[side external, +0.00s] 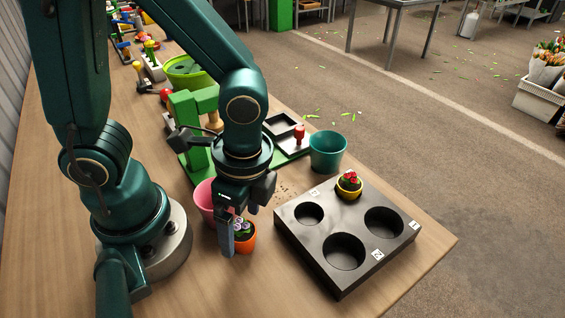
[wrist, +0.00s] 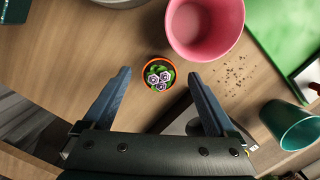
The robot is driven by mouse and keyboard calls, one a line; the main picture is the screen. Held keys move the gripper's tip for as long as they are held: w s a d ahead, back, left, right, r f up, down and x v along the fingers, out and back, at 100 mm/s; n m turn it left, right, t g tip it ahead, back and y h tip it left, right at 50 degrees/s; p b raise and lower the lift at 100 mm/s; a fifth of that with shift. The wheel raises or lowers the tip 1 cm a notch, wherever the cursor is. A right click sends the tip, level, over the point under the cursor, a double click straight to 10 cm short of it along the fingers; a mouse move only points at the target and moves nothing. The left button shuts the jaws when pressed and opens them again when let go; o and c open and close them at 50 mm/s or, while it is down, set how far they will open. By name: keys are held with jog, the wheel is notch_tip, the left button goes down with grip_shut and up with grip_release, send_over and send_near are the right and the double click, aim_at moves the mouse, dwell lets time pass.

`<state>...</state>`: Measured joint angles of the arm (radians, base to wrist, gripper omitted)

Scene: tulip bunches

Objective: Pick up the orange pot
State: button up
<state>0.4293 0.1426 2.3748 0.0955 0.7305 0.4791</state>
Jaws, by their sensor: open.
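The orange pot (side external: 246,242) stands upright on the table, with a plant with purple and white flowers in it. In the wrist view the orange pot (wrist: 147,66) shows from above, its rim around green leaves and pale purple flowers. My gripper (side external: 240,235) is above the table at the pot, and one finger hides part of the pot in the side view. In the wrist view my gripper (wrist: 158,82) is open, its two fingers apart, with the pot between and just beyond the fingertip line. I see no contact with the pot.
A pink pot (wrist: 204,25) stands close to the orange pot. A black block (side external: 290,240) with round holes is to the right, holding a yellow pot (side external: 349,184) with red flowers. A teal pot (side external: 327,152) stands behind the block. Crumbs of soil (wrist: 235,80) lie on the table.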

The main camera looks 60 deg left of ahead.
aim_at(240, 220)
jog(key=shift+a+f, duration=0.1)
jog(key=shift+f, duration=0.65)
jog(key=c, duration=1.5)
jog(key=shift+o, duration=0.2)
notch_tip(240, 220, up, 10)
jog(key=shift+f, duration=0.25)
jog(key=w+d+r, duration=0.1)
jog(key=w+d, duration=0.2)
jog(key=w, duration=0.8)
jog(key=shift+r, duration=0.25)
